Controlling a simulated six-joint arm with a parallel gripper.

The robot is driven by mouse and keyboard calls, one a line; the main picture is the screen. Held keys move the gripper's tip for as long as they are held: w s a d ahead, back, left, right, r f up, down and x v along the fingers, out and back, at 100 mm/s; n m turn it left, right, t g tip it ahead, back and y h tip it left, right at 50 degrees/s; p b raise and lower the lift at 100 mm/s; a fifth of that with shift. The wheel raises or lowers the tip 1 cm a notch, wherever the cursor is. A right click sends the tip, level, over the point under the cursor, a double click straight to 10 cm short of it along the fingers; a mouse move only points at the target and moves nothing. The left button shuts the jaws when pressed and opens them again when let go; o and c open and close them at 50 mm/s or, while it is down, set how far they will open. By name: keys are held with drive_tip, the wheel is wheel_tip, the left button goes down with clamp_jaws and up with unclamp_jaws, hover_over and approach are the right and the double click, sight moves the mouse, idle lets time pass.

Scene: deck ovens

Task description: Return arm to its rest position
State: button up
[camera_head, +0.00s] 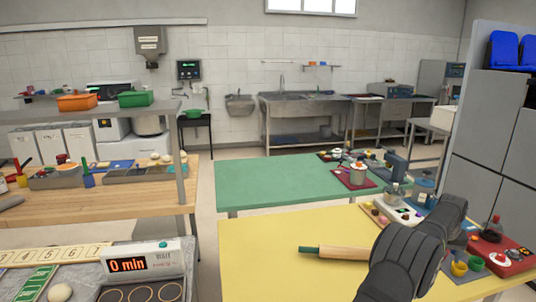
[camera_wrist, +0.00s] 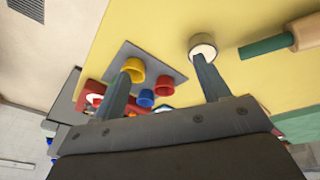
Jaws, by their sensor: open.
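My gripper (camera_wrist: 163,67) shows in the wrist view with its two fingers wide apart and nothing between them. It is over the yellow table (camera_head: 270,245). My dark arm (camera_head: 405,262) covers the table's front right part in the head view and hides the fingers there. In the wrist view a grey plate (camera_wrist: 158,62) with yellow, red and blue cups lies beyond the left finger. A round white-rimmed thing (camera_wrist: 203,40) shows at the right fingertip; I cannot tell whether they touch.
A rolling pin (camera_head: 340,253) with a green handle lies on the yellow table left of my arm. A red tray (camera_head: 500,256) and small pots crowd the table's right side. A grey cabinet (camera_head: 498,135) stands at the right. The green table (camera_head: 265,185) behind is mostly clear.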

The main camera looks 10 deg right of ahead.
wheel_tip(320, 180, up, 7)
drive_tip(key=s, duration=0.2)
drive_tip(key=w+a+n+t+y, duration=0.1)
drive_tip(key=w+a+n, duration=0.5)
drive_tip(key=w+a, duration=2.2)
drive_tip(key=shift+w+a, duration=0.25)
drive_tip(key=shift+a, duration=0.45)
drive_tip(key=shift+r, duration=0.1)
drive_tip(key=s+d+m, duration=0.3)
drive_tip(key=s+d, duration=1)
drive_tip(key=d, duration=0.4)
drive_tip(key=shift+s+d+h, duration=0.2)
drive_tip(key=shift+s+h, duration=0.1)
